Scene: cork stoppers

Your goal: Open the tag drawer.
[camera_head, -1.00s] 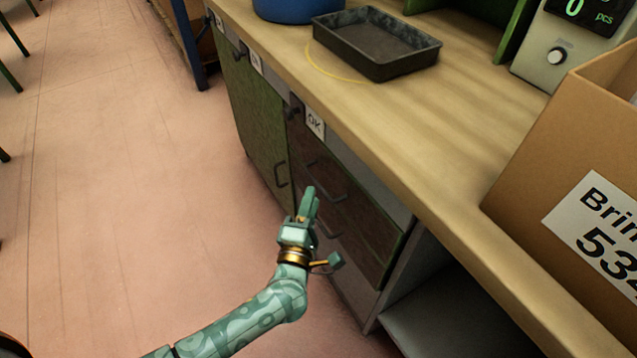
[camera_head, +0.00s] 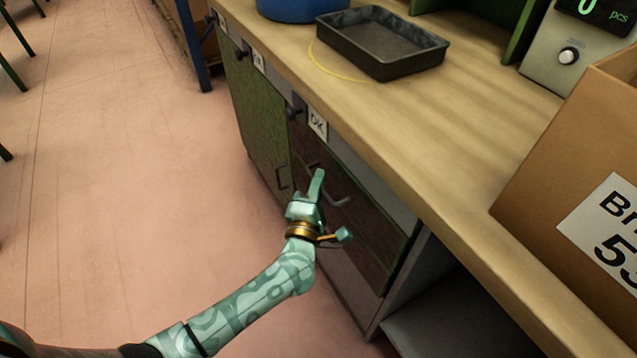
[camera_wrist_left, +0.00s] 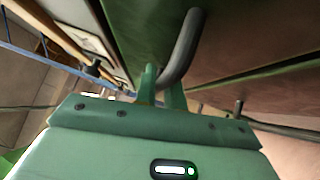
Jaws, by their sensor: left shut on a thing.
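A dark brown drawer front (camera_head: 375,218) is set in the cabinet under the wooden bench, with a bar handle (camera_head: 340,201). Its face looks flush, with no clear gap. My left gripper (camera_head: 318,178) is at the drawer front, its fingers pointing up at the handle. In the left wrist view, my left fingers (camera_wrist_left: 160,88) are shut on the end of the curved grey handle (camera_wrist_left: 184,48). The fingers and hand hide part of the handle. I cannot tell which drawer is the tag drawer. My right gripper is not in view.
A white "OK" card (camera_head: 318,124) hangs by a dark knob near the bench edge. A green cabinet door (camera_head: 258,125) is to the left. On the bench are a black tray (camera_head: 425,60), a cardboard box (camera_head: 550,170) and a counting scale (camera_head: 545,60).

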